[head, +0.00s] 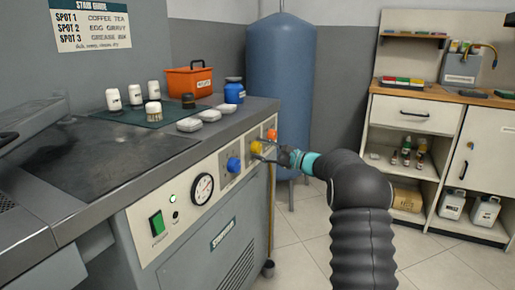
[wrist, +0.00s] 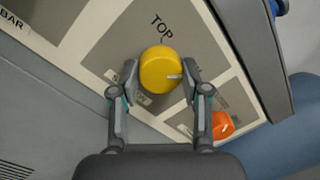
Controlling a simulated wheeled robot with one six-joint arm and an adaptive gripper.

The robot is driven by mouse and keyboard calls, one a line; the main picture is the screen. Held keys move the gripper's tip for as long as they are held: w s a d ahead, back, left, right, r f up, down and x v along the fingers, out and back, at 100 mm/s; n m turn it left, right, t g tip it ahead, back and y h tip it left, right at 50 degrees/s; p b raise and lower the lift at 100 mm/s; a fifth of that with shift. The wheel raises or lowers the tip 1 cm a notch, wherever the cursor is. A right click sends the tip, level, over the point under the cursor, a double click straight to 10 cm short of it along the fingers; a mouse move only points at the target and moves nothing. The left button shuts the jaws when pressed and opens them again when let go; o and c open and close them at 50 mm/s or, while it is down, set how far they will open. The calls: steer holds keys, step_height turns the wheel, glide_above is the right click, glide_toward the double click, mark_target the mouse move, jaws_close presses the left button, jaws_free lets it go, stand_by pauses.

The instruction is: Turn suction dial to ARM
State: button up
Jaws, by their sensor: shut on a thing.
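A yellow dial (head: 256,147) is on the front panel of the machine. In the wrist view the yellow dial (wrist: 156,68) has a white mark on its right side, and the word TOP is printed above it. Other print below the dial is mostly covered, so I cannot read it. My gripper (head: 264,152) reaches the panel from the right. In the wrist view my gripper (wrist: 161,78) has one finger on each side of the yellow dial and is shut on it.
An orange dial (wrist: 222,124) sits close beside my right finger in the wrist view. A blue dial (head: 233,165), a gauge (head: 203,189) and a green switch (head: 157,222) are further left on the panel. A blue tank (head: 281,75) stands behind the machine. The floor to the right is clear.

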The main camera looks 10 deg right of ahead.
steer(key=shift+d+f+m+t, duration=0.1)
steer(key=shift+d+m+t, duration=0.15)
steer(key=shift+m, duration=0.45)
steer(key=o, duration=0.8)
steer(key=shift+c, duration=0.2)
steer(key=o, duration=0.4)
steer(key=shift+d, duration=0.1)
steer(key=shift+a, duration=0.3)
steer(key=v, duration=1.2)
steer(key=shift+r, duration=0.2)
